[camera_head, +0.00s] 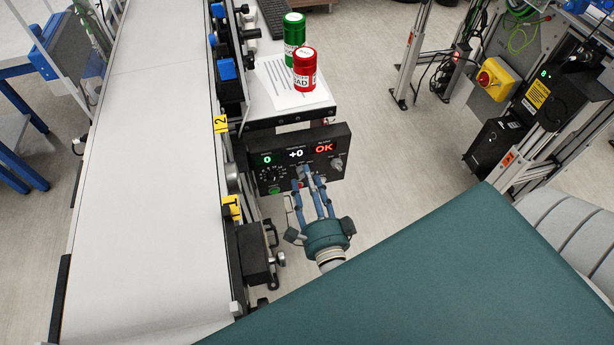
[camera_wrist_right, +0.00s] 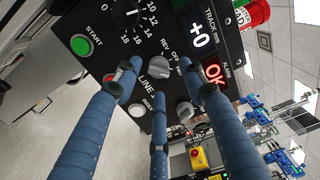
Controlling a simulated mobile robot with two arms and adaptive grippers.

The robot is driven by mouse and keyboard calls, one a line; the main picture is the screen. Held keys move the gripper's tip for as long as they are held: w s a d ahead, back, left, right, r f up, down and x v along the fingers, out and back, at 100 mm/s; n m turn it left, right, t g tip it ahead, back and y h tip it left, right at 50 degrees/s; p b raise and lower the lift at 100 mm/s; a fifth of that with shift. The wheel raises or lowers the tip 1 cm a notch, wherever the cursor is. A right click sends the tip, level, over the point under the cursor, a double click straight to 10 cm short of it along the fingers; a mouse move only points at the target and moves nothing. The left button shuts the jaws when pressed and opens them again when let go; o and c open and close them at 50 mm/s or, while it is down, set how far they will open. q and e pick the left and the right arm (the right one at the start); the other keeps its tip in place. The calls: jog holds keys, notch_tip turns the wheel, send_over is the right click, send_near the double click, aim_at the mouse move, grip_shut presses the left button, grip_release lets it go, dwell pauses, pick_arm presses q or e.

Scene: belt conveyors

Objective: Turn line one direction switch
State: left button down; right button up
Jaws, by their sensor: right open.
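The black control panel (camera_head: 257,148) stands beside the belt and fills much of the right wrist view (camera_wrist_right: 222,40). In the wrist view, the line one direction switch (camera_wrist_right: 160,67) is a grey knob beside the "LINE 1" print, with REV and OFF marks above it. My right gripper (camera_head: 308,187) is at the front of the panel with its blue fingers spread. In the wrist view, my right gripper (camera_wrist_right: 163,95) is open, its fingertips around the switch area; I cannot tell whether they touch it. In the head view the fingers partly hide the switch. My left gripper is not in view.
A green START button (camera_wrist_right: 81,45), a scale dial (camera_wrist_right: 126,14) and another grey knob (camera_wrist_right: 184,112) sit on the panel. A red can (camera_head: 305,72) and a green can (camera_head: 293,35) stand on the shelf behind. The belt (camera_head: 150,180) runs along the left.

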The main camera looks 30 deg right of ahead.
jog(key=v, duration=1)
jog(key=shift+s, duration=0.15)
jog(key=shift+d, duration=0.15)
jog(key=s+a+f+n+g+y, duration=0.2)
jog(key=f+n, duration=0.2)
jog(key=f, duration=0.5)
jog(key=s+a+f+n+g+y, duration=0.1)
jog(key=a+f+n+g+y, duration=0.1)
jog(key=f+n, duration=0.5)
jog(key=s+a+f+n+g+y, duration=0.2)
jog(key=a+f, duration=0.1)
jog(key=f, duration=0.7)
jog(key=s+d+f+n+g, duration=0.4)
jog(key=s+f+n+g, duration=0.1)
jog(key=s+f, duration=0.4)
jog(key=s+d+f+n+g+h, duration=0.1)
jog(key=s+d+f+n+g, duration=0.4)
jog(key=s+f, duration=0.5)
jog(key=s, duration=0.3)
jog(key=shift+s+d+f, duration=0.2)
jog(key=shift+s+f, duration=0.05)
jog(key=shift+s, duration=0.15)
